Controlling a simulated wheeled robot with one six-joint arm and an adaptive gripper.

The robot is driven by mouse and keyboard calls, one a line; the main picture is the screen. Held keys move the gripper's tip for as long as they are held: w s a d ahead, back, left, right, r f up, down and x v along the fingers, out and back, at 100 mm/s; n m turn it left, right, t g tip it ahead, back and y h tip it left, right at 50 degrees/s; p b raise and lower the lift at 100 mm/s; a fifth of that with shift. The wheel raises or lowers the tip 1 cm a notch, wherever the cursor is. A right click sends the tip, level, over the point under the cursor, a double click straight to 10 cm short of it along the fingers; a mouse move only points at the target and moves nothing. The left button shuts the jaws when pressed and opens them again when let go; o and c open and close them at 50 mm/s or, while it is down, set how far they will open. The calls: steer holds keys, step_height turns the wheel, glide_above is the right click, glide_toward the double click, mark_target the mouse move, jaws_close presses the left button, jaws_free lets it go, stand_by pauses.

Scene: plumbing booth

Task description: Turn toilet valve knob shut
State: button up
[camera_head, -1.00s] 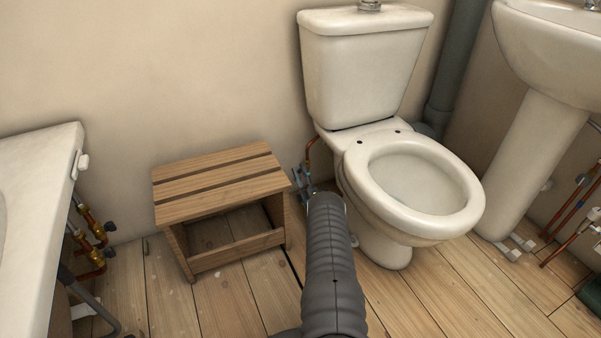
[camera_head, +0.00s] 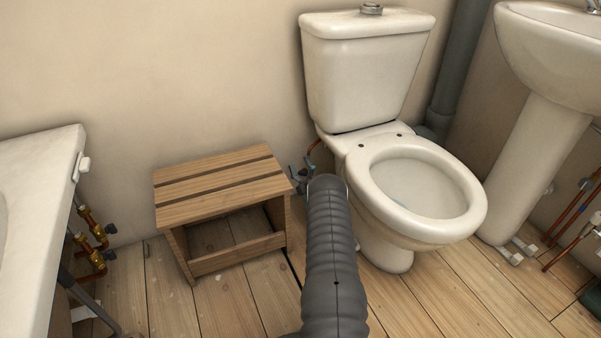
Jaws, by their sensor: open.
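The white toilet (camera_head: 405,190) stands right of centre against the wall. A short copper pipe (camera_head: 314,149) bends down from beneath its cistern on the left side. The toilet valve knob cannot be made out clearly; it is at or behind the small grey parts below that pipe. My dark ribbed arm reaches up from the bottom centre and covers much of this area. My gripper (camera_head: 302,171) shows only as small grey fingertips past the arm's end, spread apart, close to the pipe in the picture. Contact with the knob cannot be told.
A slatted wooden stool (camera_head: 220,187) stands close left of my arm. A white bathtub (camera_head: 38,185) with brass and copper valves (camera_head: 92,235) is at far left. A pedestal basin (camera_head: 545,120) is at right. Plank floor (camera_head: 480,285) is clear in front of the toilet.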

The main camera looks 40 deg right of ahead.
mark_target(302, 173)
steer(key=r, duration=0.1)
steer(key=d+r, duration=0.1)
steer(key=r, duration=0.1)
steer(key=shift+s+r, duration=0.15)
steer(key=shift+s, duration=0.05)
steer(key=shift+a+r, duration=0.2)
steer(key=shift+r, duration=0.4)
